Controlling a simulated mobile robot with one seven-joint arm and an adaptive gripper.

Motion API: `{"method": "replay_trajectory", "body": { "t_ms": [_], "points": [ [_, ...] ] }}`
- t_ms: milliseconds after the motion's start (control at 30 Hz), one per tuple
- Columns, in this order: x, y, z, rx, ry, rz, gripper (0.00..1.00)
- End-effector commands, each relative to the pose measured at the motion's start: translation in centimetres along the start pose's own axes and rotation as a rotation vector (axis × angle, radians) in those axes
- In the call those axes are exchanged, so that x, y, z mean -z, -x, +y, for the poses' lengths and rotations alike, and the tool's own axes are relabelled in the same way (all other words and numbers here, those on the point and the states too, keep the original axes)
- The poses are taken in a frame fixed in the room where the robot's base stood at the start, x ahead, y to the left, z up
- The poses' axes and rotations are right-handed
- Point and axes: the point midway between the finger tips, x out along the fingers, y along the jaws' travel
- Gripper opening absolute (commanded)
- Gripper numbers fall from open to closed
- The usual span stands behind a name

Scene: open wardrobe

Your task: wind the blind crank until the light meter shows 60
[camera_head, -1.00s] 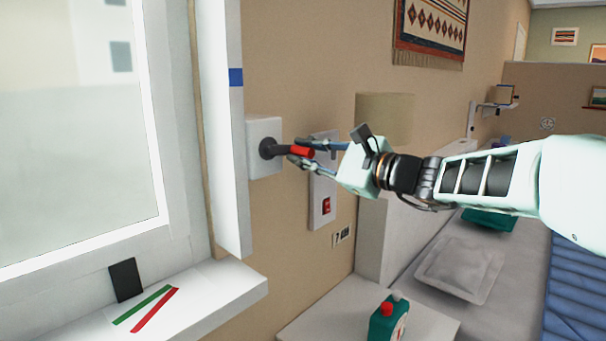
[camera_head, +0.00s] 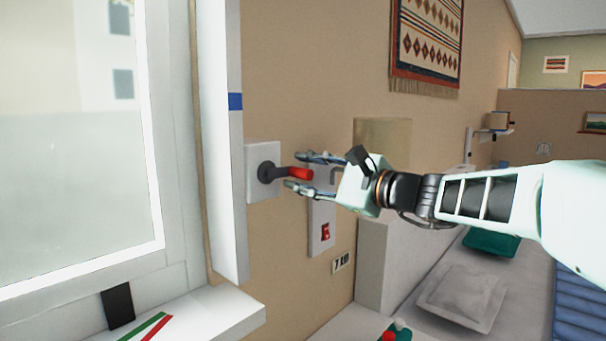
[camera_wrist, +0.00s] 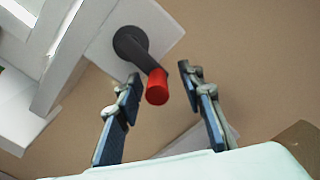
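The blind crank is a dark arm with a red handle (camera_head: 300,174) on a white wall plate (camera_head: 262,150) beside the window. My gripper (camera_head: 303,172) is at the crank, its fingers above and below the red handle. In the wrist view, my gripper (camera_wrist: 160,80) is open, with the red handle (camera_wrist: 157,88) between the fingertips and visible gaps on both sides. A white wall panel with a red switch-like part (camera_head: 326,232) is behind my gripper. A small wall label (camera_head: 343,262) has dark characters I cannot read surely. I cannot make out a light meter reading.
The window frame (camera_head: 207,150) stands close left of the crank. A sill (camera_head: 225,312) with green and red strips and a dark upright piece (camera_head: 118,306) is below.

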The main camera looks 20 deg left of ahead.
Motion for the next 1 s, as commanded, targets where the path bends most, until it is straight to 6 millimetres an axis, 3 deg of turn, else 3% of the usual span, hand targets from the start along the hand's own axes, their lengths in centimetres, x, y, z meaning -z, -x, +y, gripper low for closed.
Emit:
{"method": "replay_trajectory", "body": {
  "t_ms": [233,367,800,1000],
  "points": [
    [0.1,0.1,0.1,-0.002,-0.001,0.001,0.36],
    [0.1,1.1,0.1,-0.002,0.000,0.003,0.36],
    [0.1,9.7,0.0,0.001,0.000,0.004,0.36],
    [0.1,11.7,0.1,-0.001,-0.001,0.001,0.36]
  ]
}}
